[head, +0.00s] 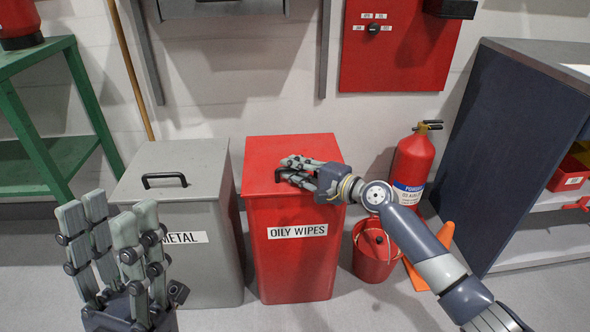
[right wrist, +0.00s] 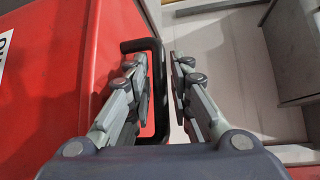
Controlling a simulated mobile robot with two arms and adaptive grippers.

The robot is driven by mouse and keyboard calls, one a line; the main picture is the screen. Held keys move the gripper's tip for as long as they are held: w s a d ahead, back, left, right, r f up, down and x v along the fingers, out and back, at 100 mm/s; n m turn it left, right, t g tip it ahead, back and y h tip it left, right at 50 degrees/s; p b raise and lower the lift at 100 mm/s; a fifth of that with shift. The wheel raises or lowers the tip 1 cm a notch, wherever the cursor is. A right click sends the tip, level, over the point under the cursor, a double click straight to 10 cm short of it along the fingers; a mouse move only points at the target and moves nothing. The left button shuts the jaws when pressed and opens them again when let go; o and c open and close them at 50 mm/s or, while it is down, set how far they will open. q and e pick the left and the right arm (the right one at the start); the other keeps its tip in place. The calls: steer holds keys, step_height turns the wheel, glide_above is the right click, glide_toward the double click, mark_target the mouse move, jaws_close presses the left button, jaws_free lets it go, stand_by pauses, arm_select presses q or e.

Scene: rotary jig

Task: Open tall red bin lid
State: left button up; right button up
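The tall red bin (head: 297,268), labelled OILY WIPES, stands on the floor in the middle of the head view. Its flat red lid (head: 265,157) is down; the lid also shows in the right wrist view (right wrist: 60,105). My right gripper (head: 292,170) is over the lid and hides most of the black handle there. In the right wrist view, the handle (right wrist: 158,60) runs between the two sets of fingers (right wrist: 160,85), with a gap visible on the right side. My left gripper (head: 111,225) is open and empty in front of the grey bin.
A grey METAL bin (head: 205,250) with a black lid handle stands just left of the red bin. A red bucket (head: 372,262), fire extinguisher (head: 411,165) and orange cone (head: 440,240) are to the right. A green table (head: 45,150) and dark shelf unit (head: 510,140) flank the scene.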

jaws_close()
